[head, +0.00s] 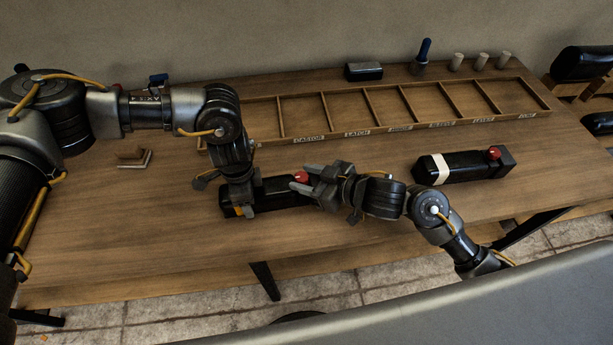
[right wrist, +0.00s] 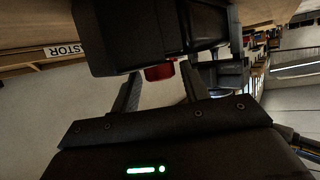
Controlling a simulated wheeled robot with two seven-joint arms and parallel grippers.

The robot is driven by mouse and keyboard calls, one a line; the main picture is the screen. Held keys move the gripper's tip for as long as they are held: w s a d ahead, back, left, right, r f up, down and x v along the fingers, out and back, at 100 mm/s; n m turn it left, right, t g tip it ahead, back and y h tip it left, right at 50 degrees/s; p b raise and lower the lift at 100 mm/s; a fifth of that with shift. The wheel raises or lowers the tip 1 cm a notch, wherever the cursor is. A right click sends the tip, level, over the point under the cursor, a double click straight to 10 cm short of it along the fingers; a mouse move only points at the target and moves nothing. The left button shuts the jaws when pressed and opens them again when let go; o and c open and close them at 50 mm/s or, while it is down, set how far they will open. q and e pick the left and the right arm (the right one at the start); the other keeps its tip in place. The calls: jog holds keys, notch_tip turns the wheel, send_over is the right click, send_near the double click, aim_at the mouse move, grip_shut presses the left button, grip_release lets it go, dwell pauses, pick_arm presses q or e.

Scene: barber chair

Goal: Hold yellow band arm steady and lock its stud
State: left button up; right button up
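The yellow band arm, a black padded block (head: 280,192), lies on the wooden table. A small bit of yellow (head: 239,210) shows near its left end. Its red stud (head: 301,176) stands at the right end and also shows in the right wrist view (right wrist: 159,72). My left gripper (head: 222,190) is at the block's left end; its fingers are partly hidden, and I cannot tell whether it is clamped. My right gripper (head: 304,188) is open at the stud. In the right wrist view its fingers (right wrist: 160,88) are apart, with the stud between and just beyond their tips.
A second black arm (head: 470,166) with a white band and red stud lies to the right. A long labelled divided tray (head: 375,130) is behind. A black block (head: 363,71), a blue-handled tool (head: 424,51) and pale cylinders (head: 457,61) stand at the back. A small wooden piece (head: 133,157) lies left.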

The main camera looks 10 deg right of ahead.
jog(key=shift+o, duration=0.4)
jog(key=v, duration=1.2)
pick_arm(q)
jog(key=o, duration=1.5)
jog(key=shift+r, duration=0.1)
notch_tip(320, 180, up, 12)
jog(key=shift+f, duration=0.25)
jog(key=shift+r, duration=0.2)
pick_arm(e)
jog(key=shift+a, duration=0.1)
